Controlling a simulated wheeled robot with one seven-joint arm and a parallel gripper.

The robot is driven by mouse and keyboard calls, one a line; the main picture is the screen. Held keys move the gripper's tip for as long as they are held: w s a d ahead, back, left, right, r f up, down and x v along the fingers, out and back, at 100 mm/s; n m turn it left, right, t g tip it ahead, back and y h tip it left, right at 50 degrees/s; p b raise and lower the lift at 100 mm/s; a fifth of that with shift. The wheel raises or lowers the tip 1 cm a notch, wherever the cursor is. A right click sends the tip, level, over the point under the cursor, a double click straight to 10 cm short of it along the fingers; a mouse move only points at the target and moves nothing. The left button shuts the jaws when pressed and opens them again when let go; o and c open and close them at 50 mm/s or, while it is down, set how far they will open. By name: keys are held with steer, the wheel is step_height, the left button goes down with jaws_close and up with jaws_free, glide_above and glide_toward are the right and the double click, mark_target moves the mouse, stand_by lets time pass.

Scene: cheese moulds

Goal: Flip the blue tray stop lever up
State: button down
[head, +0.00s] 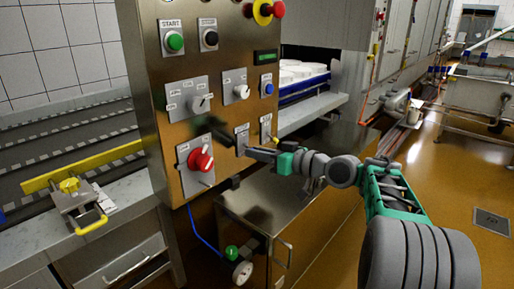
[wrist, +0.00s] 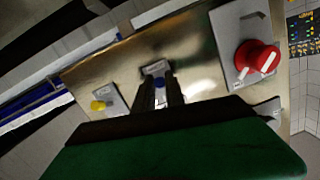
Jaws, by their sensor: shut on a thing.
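The blue tray stop lever (wrist: 160,84) shows as a small blue patch between my fingertips in the wrist view. Its grey plate (wrist: 156,68) is on the steel control panel, just beyond the fingers. In the head view, the plate (head: 241,136) sits low on the panel, right of the red rotary knob, and the lever is hidden there by my fingers. My gripper (head: 250,152) reaches the panel from the right. In the wrist view, my gripper (wrist: 168,92) is shut on the lever. Whether the lever points up or down cannot be told.
A red rotary knob (head: 200,160) is left of the lever, and a yellow lever (head: 266,128) is close on its right. Green and black buttons and two selector switches sit above. A steel cabinet (head: 270,215) stands below. White moulds (head: 300,72) lie in the opening behind.

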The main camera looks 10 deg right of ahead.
mark_target(246, 146)
step_height(246, 146, up, 3)
steer(key=g+p, duration=0.1)
steer(key=p, duration=0.1)
steer(key=h+p, duration=0.1)
steer(key=p, duration=0.2)
steer(key=shift+f+g+h+p, duration=0.2)
steer(key=shift+g+h+p, duration=0.1)
steer(key=shift+g, duration=0.1)
steer(key=r+g+h+p, duration=0.1)
steer(key=g+p, duration=0.1)
steer(key=p, duration=0.3)
steer(key=shift+h+p, duration=0.3)
steer(key=shift+p, duration=0.05)
steer(key=g+p, duration=0.1)
steer(key=p, duration=0.1)
steer(key=h+p, duration=0.1)
steer(key=p, duration=0.1)
steer(key=shift+w+a+r+g, duration=0.15)
steer(key=shift+r+g, duration=0.15)
steer(key=shift+g, duration=0.1)
steer(key=shift+w+g+h+p, duration=0.1)
steer(key=shift+g+h+p, duration=0.35)
steer(key=shift+p, duration=0.75)
steer(key=shift+f+m, duration=0.1)
steer(key=shift+m, duration=0.2)
steer(key=c, duration=1.4)
jaws_free()
